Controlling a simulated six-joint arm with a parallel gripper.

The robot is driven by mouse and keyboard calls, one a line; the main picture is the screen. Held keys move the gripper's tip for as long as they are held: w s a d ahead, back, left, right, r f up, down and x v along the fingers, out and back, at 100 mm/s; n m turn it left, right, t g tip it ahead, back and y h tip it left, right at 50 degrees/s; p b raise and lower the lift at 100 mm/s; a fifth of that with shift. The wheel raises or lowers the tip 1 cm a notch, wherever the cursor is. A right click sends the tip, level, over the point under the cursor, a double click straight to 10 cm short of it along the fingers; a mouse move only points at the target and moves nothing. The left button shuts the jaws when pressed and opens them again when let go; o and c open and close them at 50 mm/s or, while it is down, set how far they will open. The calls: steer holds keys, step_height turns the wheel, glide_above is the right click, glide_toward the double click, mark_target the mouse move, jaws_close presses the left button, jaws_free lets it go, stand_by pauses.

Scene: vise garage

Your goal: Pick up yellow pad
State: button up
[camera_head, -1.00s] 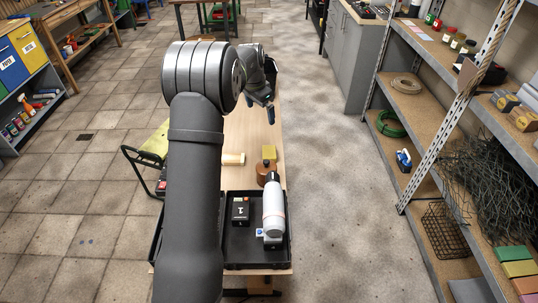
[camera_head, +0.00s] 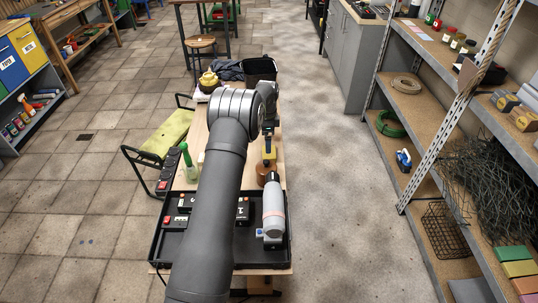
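The yellow pad (camera_head: 270,157) is a small block near the right edge of the wooden table (camera_head: 278,180), just behind a round brown-orange item (camera_head: 262,169). My gripper (camera_head: 268,146) points down at the pad from above, its fingertips at or very near the pad's top. At this size I cannot tell whether the fingers touch it or how far apart they are. My arm covers much of the table's middle.
A green bottle (camera_head: 187,160) stands at the left. A yellow-green bench (camera_head: 165,137) is beside the table, and shelves (camera_head: 405,100) stand at the right.

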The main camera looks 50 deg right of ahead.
steer(key=f, duration=0.7)
steer(key=shift+s+d+f, duration=0.1)
steer(key=shift+s+d, duration=0.1)
steer(key=shift+d, duration=0.05)
steer(key=shift+c, duration=0.4)
steer(key=c, duration=0.9)
